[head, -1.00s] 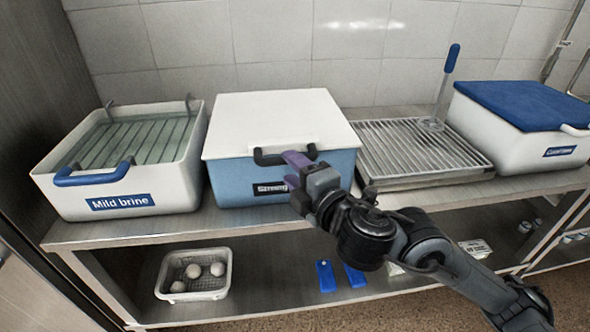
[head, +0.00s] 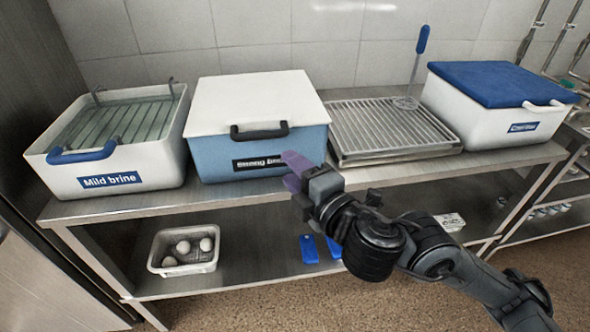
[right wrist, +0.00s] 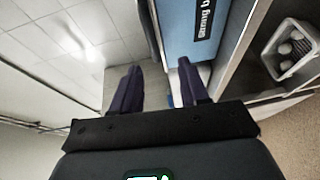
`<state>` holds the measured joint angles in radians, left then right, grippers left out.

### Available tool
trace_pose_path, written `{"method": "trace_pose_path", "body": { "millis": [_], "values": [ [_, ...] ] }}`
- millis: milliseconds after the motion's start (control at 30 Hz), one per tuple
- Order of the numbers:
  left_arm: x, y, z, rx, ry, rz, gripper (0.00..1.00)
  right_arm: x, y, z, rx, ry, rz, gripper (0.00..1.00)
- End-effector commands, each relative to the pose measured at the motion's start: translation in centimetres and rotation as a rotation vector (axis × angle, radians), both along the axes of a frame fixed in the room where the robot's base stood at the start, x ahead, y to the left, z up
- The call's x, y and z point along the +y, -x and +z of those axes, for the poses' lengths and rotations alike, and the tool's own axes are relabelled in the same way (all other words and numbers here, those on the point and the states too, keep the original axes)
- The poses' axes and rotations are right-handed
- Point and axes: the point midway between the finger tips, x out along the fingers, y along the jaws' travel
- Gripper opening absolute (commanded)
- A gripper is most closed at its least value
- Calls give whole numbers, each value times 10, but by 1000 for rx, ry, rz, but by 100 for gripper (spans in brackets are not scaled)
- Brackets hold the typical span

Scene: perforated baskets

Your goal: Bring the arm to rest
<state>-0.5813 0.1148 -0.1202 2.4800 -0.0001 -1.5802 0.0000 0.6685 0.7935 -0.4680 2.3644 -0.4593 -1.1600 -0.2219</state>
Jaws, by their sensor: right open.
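My right gripper (head: 294,172) is open and empty in the head view, in front of the lower right of the blue box (head: 210,159) labelled as a strong brine tub, and covers part of its label. In the right wrist view its two purple fingers (right wrist: 158,85) are spread apart with nothing between them. The white lid (head: 255,97) with a black handle (head: 259,131) lies flat on the blue box. My right arm reaches in from the lower right. My left gripper is not in view.
On the steel counter stand the Mild brine tub (head: 165,165) with its blue handle, a wire rack (head: 390,128) with a blue-handled tool (head: 419,60), and a blue-lidded white box (head: 480,125). A perforated basket (head: 206,266) with white balls is on the lower shelf.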

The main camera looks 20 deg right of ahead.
Motion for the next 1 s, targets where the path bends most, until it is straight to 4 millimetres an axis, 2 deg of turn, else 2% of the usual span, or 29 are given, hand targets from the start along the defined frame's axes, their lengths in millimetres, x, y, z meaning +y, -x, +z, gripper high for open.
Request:
{"method": "trace_pose_path", "body": {
  "millis": [233,333,467,567,700,800,1000],
  "values": [
    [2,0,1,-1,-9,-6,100,0,0,-1,5,0,0,44],
    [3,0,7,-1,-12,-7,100,1,1,-10,34,-1,2,44],
    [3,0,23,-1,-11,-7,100,9,6,-37,125,-27,16,44],
    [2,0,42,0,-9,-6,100,20,18,-66,229,-76,31,44],
    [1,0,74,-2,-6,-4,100,37,48,-105,395,-201,33,44],
    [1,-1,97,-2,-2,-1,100,43,74,-129,519,-317,-8,44],
    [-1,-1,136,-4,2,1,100,37,133,-166,752,-566,-191,44]
  ]
}}
